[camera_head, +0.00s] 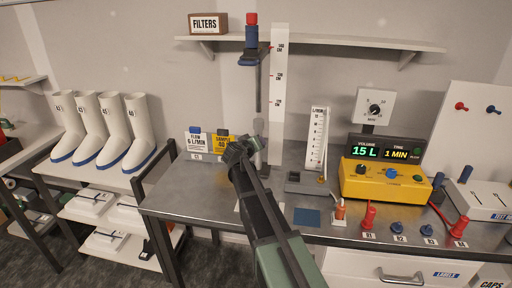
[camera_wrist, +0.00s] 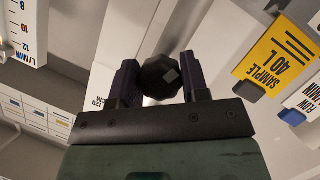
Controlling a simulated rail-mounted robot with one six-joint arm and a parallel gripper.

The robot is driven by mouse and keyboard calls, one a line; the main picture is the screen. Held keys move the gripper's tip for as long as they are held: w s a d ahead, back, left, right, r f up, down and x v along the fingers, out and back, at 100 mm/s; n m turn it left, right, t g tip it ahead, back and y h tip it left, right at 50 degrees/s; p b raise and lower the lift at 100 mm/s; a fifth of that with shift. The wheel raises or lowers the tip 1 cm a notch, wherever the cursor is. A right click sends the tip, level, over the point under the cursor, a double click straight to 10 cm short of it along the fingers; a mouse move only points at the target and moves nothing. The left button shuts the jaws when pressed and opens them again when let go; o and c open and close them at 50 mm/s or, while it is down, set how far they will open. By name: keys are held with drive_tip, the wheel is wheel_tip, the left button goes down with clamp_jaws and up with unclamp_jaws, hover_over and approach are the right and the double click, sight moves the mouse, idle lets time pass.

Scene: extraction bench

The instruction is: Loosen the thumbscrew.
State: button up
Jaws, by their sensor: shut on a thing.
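In the head view my gripper (camera_head: 242,150) is over the back of the bench, in front of the tall white scale post (camera_head: 279,75). My gripper and arm hide the thumbscrew there. Whether it has turned cannot be told.
A blue holder with a red cap (camera_head: 251,35) is high beside the post. A flow meter (camera_head: 316,140) and a yellow pump (camera_head: 385,183) stand to the right on the grey bench (camera_head: 190,205). Yellow and white cards (camera_head: 222,143) stand close to my gripper's left.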

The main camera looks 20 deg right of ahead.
sight(259, 127)
drive_tip(key=shift+n+h+b, duration=0.65)
drive_tip(key=shift+n+h, duration=0.15)
drive_tip(key=shift+n, duration=0.6)
drive_tip(key=o, duration=0.9)
drive_tip(key=shift+r, duration=0.1)
drive_tip(key=shift+o, duration=1.4)
drive_tip(key=r+p, duration=0.6)
drive_tip(key=shift+w+a+r+p, duration=0.1)
drive_tip(key=shift+w+a+p, duration=0.15)
drive_tip(key=shift+w+p, duration=0.1)
drive_tip(key=r+p, duration=1.3)
drive_tip(key=r, duration=0.1)
drive_tip(key=shift+s+d+p, duration=0.25)
drive_tip(key=shift+s+p, duration=0.05)
drive_tip(key=shift+s, duration=0.05)
drive_tip(key=shift+c, duration=1.3)
drive_tip(key=shift+f, duration=0.2)
